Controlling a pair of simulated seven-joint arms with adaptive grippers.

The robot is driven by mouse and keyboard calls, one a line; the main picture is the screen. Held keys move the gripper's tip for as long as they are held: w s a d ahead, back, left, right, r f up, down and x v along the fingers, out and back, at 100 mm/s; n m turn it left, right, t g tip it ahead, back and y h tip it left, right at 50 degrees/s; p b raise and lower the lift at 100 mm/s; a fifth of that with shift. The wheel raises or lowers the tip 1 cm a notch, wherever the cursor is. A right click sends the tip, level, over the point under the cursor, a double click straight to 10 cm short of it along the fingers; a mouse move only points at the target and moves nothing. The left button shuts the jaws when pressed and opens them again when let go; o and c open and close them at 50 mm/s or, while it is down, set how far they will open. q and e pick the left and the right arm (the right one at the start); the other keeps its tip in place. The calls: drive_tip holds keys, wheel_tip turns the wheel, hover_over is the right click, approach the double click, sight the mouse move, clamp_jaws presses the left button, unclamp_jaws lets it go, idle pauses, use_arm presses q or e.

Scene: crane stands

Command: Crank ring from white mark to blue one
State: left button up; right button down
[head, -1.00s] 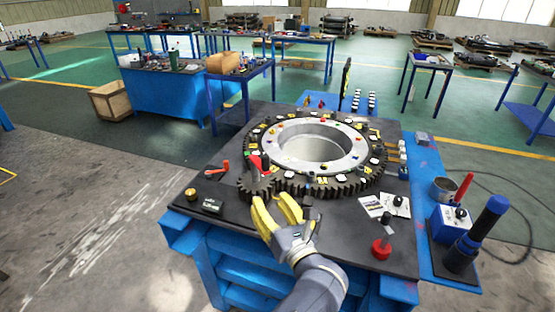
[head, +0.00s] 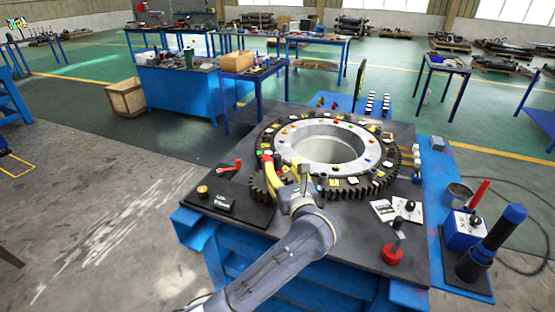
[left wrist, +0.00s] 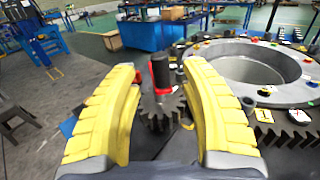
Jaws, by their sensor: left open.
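The large ring (head: 284,150) lies flat on the dark table, grey inside with a dark toothed rim. White, yellow, red, blue and green marks sit around it; I cannot tell which white and blue marks are meant. A small toothed pinion (left wrist: 158,106) meshes beside the rim, with an upright dark crank handle (left wrist: 160,72) and a red part (left wrist: 153,80) on it. My left gripper (head: 281,170) has yellow fingers spread at the pinion. In the left wrist view the handle stands between the open fingers, with gaps on both sides. My right gripper is out of view.
An orange-red lever (head: 231,166), a brass knob (head: 203,190) and a small display box (head: 226,205) sit left of the ring. A red-based knob (head: 393,254), cards (head: 382,210) and a dark blue cylinder (head: 487,240) stand at the right.

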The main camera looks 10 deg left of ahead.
sight(279, 162)
use_arm(q)
drive_tip(key=shift+x, duration=2.6)
drive_tip(key=shift+c, duration=0.3)
clamp_jaws()
